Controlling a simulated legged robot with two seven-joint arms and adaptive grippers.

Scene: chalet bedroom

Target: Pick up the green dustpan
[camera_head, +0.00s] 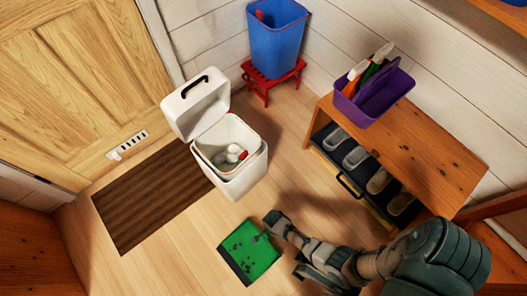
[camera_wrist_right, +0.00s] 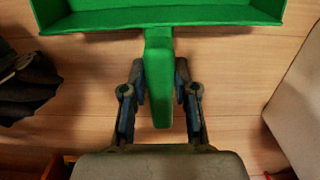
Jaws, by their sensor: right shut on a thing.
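The green dustpan (camera_head: 249,251) is low over or on the wooden floor, with dark specks on its pan; I cannot tell if it touches the floor. In the right wrist view its green handle (camera_wrist_right: 159,80) points toward my palm and the pan spreads across the top. My right gripper (camera_wrist_right: 160,75) is shut on the handle, one finger on each side. In the head view my right arm comes in from the lower right, its gripper (camera_head: 265,232) at the dustpan's right edge. My left gripper is not in view.
An open white bin (camera_head: 238,180) with crumpled white things inside stands behind the dustpan. A brown mat (camera_head: 150,195) lies to the left. A wooden shoe bench (camera_head: 430,150) bearing a purple caddy (camera_head: 375,98) stands at right. A blue bucket (camera_head: 275,45) sits on a red stool (camera_head: 262,85).

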